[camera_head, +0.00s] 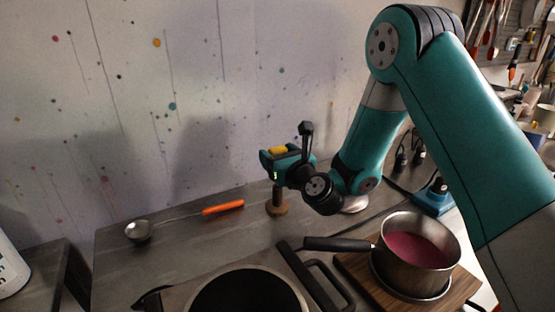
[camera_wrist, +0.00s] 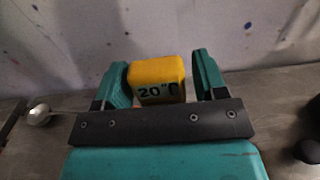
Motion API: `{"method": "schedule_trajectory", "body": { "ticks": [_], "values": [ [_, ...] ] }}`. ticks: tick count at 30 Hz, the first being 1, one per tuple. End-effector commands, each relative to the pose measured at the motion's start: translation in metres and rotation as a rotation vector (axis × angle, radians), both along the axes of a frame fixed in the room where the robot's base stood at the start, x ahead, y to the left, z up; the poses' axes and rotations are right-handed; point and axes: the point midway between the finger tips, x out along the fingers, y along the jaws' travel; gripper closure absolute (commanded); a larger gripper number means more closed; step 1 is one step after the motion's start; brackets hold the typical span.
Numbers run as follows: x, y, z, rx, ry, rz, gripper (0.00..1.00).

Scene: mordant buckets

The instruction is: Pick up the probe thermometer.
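The probe thermometer has a yellow head (camera_head: 278,150) that shows in the head view between the fingers of my gripper (camera_head: 285,157). In the wrist view its yellow block (camera_wrist: 157,80), marked "20", sits between the two teal fingers of my gripper (camera_wrist: 160,85). The left finger lies against or very near the block. A narrow gap shows between the block and the right finger. A small brown wooden stand (camera_head: 277,205) is directly below my gripper on the worktop. The thermometer's lower part is hidden, so I cannot tell if it is in the stand.
A saucepan (camera_head: 418,252) with pink liquid stands on a wooden board at right, its handle pointing left. A ladle (camera_head: 180,218) with an orange handle lies at left. The splattered wall rises behind.

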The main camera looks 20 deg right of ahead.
Motion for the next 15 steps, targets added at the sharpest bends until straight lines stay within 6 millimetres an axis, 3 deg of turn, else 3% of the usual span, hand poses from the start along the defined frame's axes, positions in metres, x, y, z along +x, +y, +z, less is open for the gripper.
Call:
{"method": "schedule_trajectory", "body": {
  "ticks": [1, 5, 15],
  "values": [
    [-0.0003, 0.0018, 0.0006, -0.002, -0.001, 0.003, 0.47],
    [-0.0003, 0.0018, 0.0, -0.002, 0.0, 0.002, 0.75],
    [-0.0003, -0.0006, -0.0001, -0.003, 0.003, -0.001, 0.75]
  ]
}}
